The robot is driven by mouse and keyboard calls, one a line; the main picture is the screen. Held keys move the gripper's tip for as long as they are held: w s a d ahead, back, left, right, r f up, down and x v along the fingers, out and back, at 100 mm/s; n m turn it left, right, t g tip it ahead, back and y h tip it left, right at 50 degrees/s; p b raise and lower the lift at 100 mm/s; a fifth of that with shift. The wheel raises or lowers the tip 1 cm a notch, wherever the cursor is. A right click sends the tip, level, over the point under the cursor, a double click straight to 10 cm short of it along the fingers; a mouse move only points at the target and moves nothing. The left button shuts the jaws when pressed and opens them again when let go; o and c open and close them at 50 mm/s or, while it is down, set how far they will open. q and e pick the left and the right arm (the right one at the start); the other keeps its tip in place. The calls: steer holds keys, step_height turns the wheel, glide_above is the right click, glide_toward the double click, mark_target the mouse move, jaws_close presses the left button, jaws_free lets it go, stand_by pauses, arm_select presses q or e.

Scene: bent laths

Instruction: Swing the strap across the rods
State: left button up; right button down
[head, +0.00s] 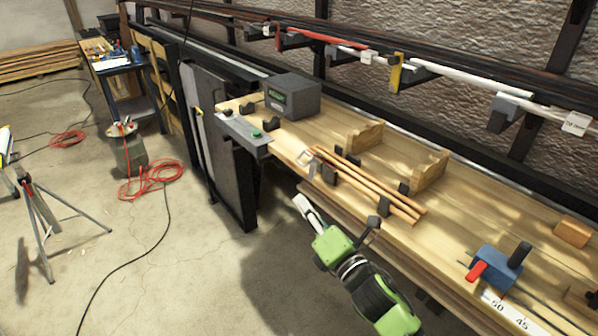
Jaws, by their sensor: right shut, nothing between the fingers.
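Several thin wooden rods (370,184) lie side by side on the workbench, running from upper left to lower right through dark holders. A small pale metal loop (307,157), which may be the strap, stands at their upper left end. I cannot tell whether it crosses the rods. My right gripper (302,205), on a green and black arm, is shut and empty. In the picture it is below the loop and off the bench's front edge, apart from the rods. My left gripper is not in view.
Dark blocks (329,174) stand around the rods. Two wooden cradles (430,171) are behind them. A grey box (292,97) is at the bench's far end, and a blue clamp (495,266) with a red handle is at right. A rail with clamps runs along the wall.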

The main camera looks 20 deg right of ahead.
mark_target(315, 165)
steer(key=w+d+r+p, duration=0.1)
steer(key=w+r+p, duration=0.1)
steer(key=w, duration=0.5)
steer(key=shift+w+d+r, duration=0.2)
steer(key=shift+d+r, duration=0.2)
steer(key=shift+r, duration=0.1)
